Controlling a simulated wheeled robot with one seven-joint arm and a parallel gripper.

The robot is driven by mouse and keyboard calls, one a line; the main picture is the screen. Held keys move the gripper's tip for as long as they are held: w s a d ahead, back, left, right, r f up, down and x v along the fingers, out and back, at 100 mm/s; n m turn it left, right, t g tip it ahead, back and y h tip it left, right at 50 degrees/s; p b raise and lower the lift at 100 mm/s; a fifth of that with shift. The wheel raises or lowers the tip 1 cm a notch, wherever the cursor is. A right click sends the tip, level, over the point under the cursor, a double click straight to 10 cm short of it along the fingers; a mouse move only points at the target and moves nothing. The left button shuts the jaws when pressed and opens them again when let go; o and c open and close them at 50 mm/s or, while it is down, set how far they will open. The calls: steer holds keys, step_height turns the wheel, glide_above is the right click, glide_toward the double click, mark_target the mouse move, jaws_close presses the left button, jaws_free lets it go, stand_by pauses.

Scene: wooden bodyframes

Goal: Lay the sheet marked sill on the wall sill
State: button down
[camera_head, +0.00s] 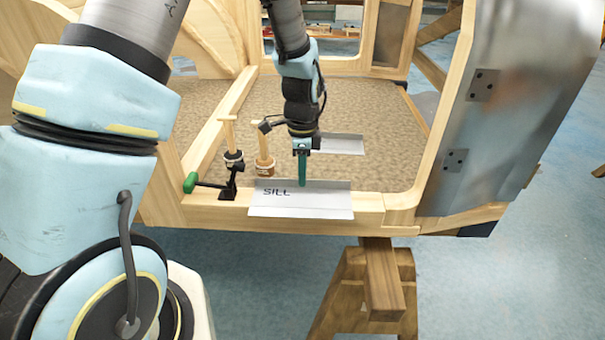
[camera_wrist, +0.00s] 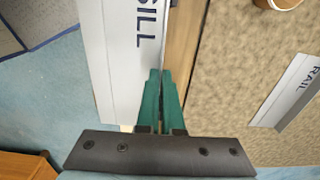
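The pale grey sheet marked SILL (camera_head: 315,204) is at the near wooden wall sill (camera_head: 370,212), along its top with its near part hanging over the front face. I cannot tell whether it rests fully on the wood. My gripper (camera_head: 302,182) points down at the middle of the sheet's back edge. In the wrist view the sheet (camera_wrist: 122,50) lies left of my green fingers (camera_wrist: 159,74), which are close together at its edge and appear shut on it. The contact itself is partly hidden. The sill wood (camera_wrist: 182,45) shows to the right.
A clamp with a green handle (camera_head: 190,183) stands on the sill just left of the sheet. A second sheet, marked RAIL (camera_wrist: 291,92), lies on the brown floor (camera_head: 365,172). A metal-clad door (camera_head: 500,110) is at right.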

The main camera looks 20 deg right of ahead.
steer(key=shift+f, duration=0.1)
stand_by(0.7)
steer(key=shift+c, duration=2.2)
jaws_free()
steer(key=shift+r+p, duration=2.9)
steer(key=shift+r, duration=0.6)
